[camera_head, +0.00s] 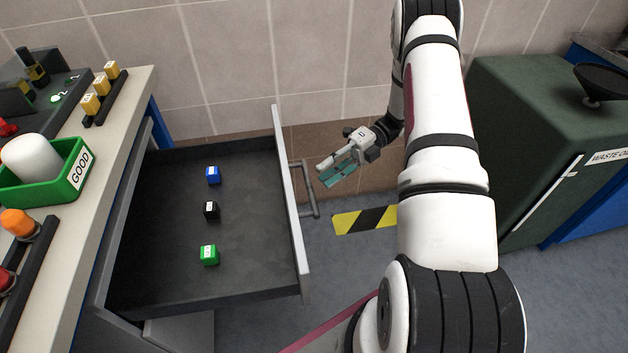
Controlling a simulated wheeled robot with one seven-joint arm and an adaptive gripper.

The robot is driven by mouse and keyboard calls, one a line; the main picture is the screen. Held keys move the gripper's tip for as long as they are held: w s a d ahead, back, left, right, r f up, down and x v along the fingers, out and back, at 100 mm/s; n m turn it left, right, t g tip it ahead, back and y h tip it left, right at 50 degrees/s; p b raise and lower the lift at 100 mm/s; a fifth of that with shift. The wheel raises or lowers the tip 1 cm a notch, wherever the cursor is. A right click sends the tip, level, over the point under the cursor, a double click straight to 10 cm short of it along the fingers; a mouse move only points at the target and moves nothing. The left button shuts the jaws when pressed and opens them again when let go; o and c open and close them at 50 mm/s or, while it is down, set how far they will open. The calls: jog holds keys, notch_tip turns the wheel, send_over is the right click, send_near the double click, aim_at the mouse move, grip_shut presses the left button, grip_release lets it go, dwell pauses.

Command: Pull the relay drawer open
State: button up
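The relay drawer (160,215) is extended out from under the workbench, and its dark inside shows from above. Three small relays lie in it: a blue one (213,175), a black one (211,210) and a green one (209,255). The drawer's grey front panel (289,210) faces right and carries a bar handle (310,188). My gripper (328,172) is just right of the handle, close to its upper part. Its fingers appear apart with nothing between them. Whether a finger touches the handle cannot be told.
The workbench (118,120) at left bears a green GOOD bin (75,180), yellow blocks (98,92) and an orange button (18,222). A dark green waste oil cabinet (510,130) stands at right. A tiled wall is behind. Floor with a yellow-black strip (364,220) lies between.

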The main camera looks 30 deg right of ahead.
jog(key=shift+v, duration=2.8)
jog(key=s+a+r+n+g+h, duration=0.1)
jog(key=s+a+r+n+h, duration=0.2)
jog(key=a+r+n, duration=0.3)
jog(key=s+a+r+n+g+h, duration=0.1)
jog(key=s+a+r+n+h, duration=0.15)
jog(key=r+n, duration=0.45)
jog(key=s+a+r+n+g+h, duration=0.1)
jog(key=s+a+r+n+h, duration=0.1)
jog(key=a+r+n, duration=0.5)
jog(key=s+a+r+n+t+h, duration=0.2)
jog(key=s+r+n+t+h, duration=0.15)
jog(key=s+n, duration=0.55)
jog(key=s+a+r+n+t+h, duration=0.15)
jog(key=s+n+h, duration=0.25)
jog(key=s+n, duration=0.55)
notch_tip(320, 180, up, 18)
jog(key=s+m+t+p, duration=0.1)
jog(key=m+t+p, duration=0.1)
jog(key=p, duration=1.4)
jog(key=shift+s+t+p, duration=0.35)
jog(key=shift+s+t, duration=0.05)
jog(key=shift+t, duration=0.1)
